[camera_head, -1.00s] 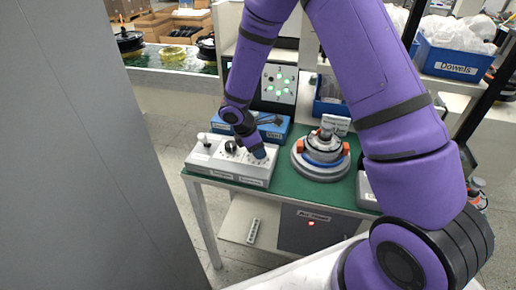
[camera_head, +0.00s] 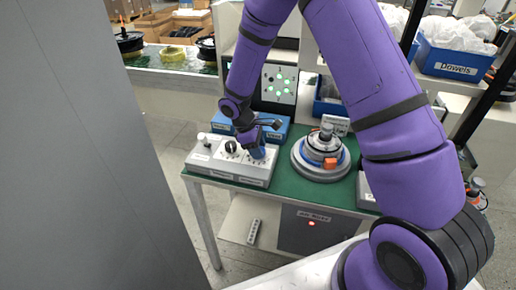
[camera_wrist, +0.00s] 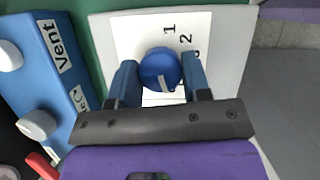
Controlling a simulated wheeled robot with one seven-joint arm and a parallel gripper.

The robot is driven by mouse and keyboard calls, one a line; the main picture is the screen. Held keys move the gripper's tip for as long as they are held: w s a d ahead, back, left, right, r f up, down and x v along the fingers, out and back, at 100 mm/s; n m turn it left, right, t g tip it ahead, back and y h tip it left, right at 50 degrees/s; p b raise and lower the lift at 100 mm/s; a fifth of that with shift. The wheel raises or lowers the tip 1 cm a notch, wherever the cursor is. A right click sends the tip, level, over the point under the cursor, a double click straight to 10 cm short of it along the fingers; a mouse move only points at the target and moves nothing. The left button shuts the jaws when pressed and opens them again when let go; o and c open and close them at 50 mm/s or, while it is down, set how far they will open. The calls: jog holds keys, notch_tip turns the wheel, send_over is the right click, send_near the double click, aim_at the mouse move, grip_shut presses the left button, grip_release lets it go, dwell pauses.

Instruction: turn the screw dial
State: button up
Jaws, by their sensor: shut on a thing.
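The screw dial (camera_wrist: 158,66) is a round blue knob with a white pointer line, set on a white plate (camera_wrist: 140,30) printed with 1, 2 and a partly hidden number. In the wrist view, the pointer line lies on the knob's lower part. My gripper (camera_wrist: 160,74) has its two blue fingers on either side of the dial, shut on it. In the head view, my gripper (camera_head: 258,153) is over the right end of the white control box (camera_head: 225,166), and the dial is hidden there.
A blue box (camera_wrist: 50,75) labelled Vent, with white knobs, stands close beside the control box. A black knob (camera_head: 231,147) and a white-topped lever (camera_head: 203,140) sit left of my gripper. A round grey fixture (camera_head: 320,172) with an orange block stands to the right on the green table.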

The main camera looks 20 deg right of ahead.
jog(key=o, duration=0.9)
jog(key=v, duration=1)
jog(key=shift+a+r, duration=0.2)
jog(key=shift+r, duration=0.15)
jog(key=shift+w, duration=0.1)
